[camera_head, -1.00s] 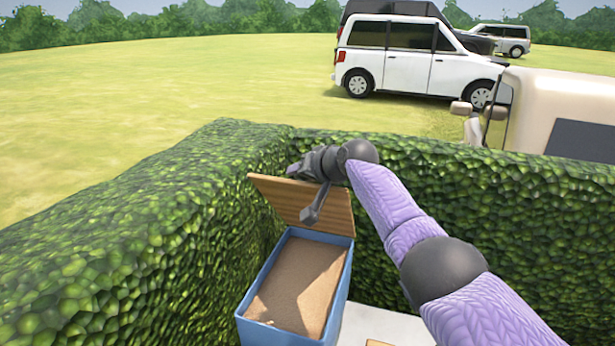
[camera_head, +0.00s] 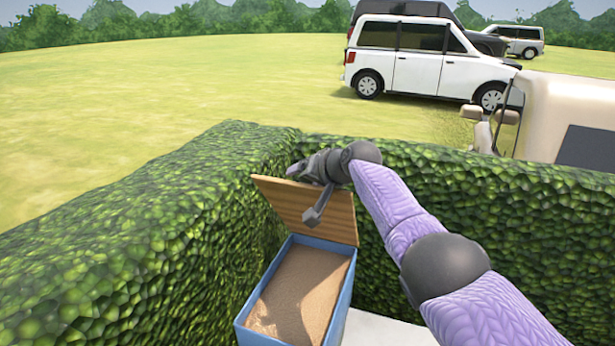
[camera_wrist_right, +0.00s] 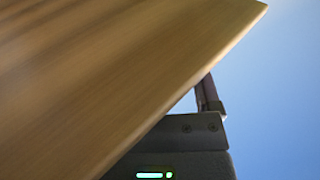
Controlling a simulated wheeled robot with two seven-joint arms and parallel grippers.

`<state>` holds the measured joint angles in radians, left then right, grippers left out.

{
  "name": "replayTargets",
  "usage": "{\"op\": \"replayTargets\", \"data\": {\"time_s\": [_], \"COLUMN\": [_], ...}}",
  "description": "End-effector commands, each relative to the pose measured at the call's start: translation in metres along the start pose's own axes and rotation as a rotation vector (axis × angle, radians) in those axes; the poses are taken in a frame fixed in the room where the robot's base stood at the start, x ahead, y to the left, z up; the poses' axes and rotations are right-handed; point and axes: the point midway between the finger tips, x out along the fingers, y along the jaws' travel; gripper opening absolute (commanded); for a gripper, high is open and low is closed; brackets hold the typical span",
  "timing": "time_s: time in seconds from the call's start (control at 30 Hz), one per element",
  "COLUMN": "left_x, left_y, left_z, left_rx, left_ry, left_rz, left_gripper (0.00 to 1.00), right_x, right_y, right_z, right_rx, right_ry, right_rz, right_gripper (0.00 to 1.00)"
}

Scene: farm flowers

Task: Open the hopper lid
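The hopper (camera_head: 346,292) is a blue box filled with brown grainy feed, in the lower middle of the head view. Its wooden lid (camera_head: 283,207) stands raised and tilted at the far end, leaving the top uncovered. My right gripper (camera_head: 306,192) is at the lid's upper edge, with its fingers spread apart. One finger hangs in front of the lid's face; the other is partly hidden near the top edge. In the right wrist view the lid (camera_wrist_right: 110,75) fills much of the picture, close to the gripper, with one finger showing past its edge. My left gripper is out of view.
A green hedge (camera_head: 130,235) stands close on the left of the hopper and behind it. A pale surface (camera_head: 385,330) lies right of the hopper. A white van (camera_head: 425,60) and a beige vehicle (camera_head: 560,110) are beyond the hedge.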

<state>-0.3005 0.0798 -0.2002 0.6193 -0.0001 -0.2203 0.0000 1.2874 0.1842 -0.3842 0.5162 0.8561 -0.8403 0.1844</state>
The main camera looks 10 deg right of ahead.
Motion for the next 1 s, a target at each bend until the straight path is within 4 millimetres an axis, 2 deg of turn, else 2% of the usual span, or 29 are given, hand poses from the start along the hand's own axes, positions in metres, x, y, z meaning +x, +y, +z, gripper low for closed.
{"op": "replayTargets", "data": {"time_s": [0.23,0.47,1.0], "left_x": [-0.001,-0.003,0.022], "left_y": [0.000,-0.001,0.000], "left_z": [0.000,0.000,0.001], "left_rx": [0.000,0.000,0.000], "left_ry": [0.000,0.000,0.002], "left_rz": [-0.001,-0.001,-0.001], "left_gripper": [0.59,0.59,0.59], "right_x": [-0.003,-0.022,-0.095], "right_y": [0.000,0.000,0.001], "right_z": [-0.001,-0.001,0.001], "right_rx": [-0.001,-0.002,-0.001], "right_ry": [0.001,0.002,0.001], "right_rz": [-0.002,-0.003,0.000], "right_gripper": [0.80,0.80,0.80]}}
